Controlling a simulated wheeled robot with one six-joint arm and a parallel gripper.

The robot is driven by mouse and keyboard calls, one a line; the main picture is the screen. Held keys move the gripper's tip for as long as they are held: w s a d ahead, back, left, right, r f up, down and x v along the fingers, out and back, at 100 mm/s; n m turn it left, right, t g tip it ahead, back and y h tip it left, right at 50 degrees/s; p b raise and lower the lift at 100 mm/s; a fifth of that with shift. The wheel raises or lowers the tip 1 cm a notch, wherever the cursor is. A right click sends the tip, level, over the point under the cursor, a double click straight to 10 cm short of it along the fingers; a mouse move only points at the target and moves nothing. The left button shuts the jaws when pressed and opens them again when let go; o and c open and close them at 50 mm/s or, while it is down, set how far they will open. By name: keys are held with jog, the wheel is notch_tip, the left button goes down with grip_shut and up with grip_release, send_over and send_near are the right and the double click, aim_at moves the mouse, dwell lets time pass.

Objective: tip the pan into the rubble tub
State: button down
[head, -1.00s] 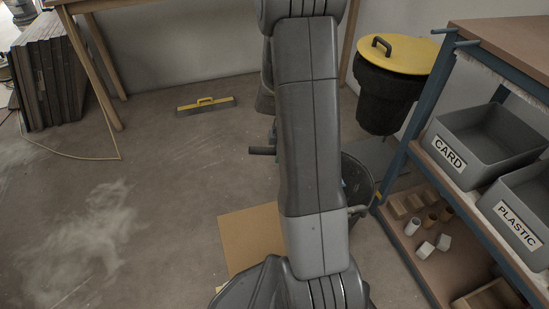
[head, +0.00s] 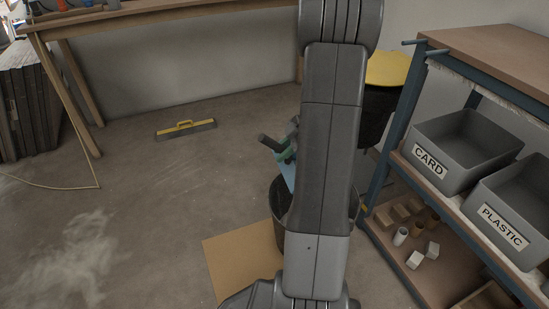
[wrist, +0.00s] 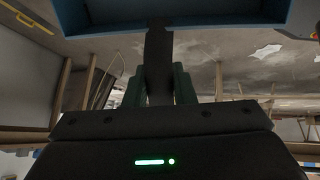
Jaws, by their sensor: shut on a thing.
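My gripper (wrist: 158,85) is shut on the dark handle of the blue pan (wrist: 215,16), with a green finger on each side of the handle in the wrist view. In the head view a strip of the pan (head: 289,174) shows left of my arm, beside the green fingers of my gripper (head: 284,152). The pan looks tilted there, but my arm hides most of it. The dark round rubble tub (head: 282,232) stands on the floor below the pan. My arm covers the tub's middle, and I cannot see what the pan or the tub holds.
A blue-framed shelf with a CARD bin (head: 463,146) and a PLASTIC bin (head: 503,238) stands close on the right. A yellow-lidded bin (head: 386,70) is behind my arm. A cardboard sheet (head: 232,262) lies by the tub. A yellow-handled broom head (head: 186,129) lies on open floor.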

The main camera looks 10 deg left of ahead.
jog(key=shift+w+d+r+g+y, duration=0.2)
jog(key=shift+w+d+r+y, duration=0.15)
jog(key=shift+d, duration=0.2)
jog(key=shift+w+d+r+g+y, duration=0.2)
jog(key=shift+w+d+r+y, duration=0.1)
jog(key=shift+d+y, duration=0.15)
jog(key=shift+w+d+r+g+y, duration=0.2)
jog(key=shift+w+d+r+y, duration=0.1)
jog(key=shift+d, duration=0.3)
dwell(0.6)
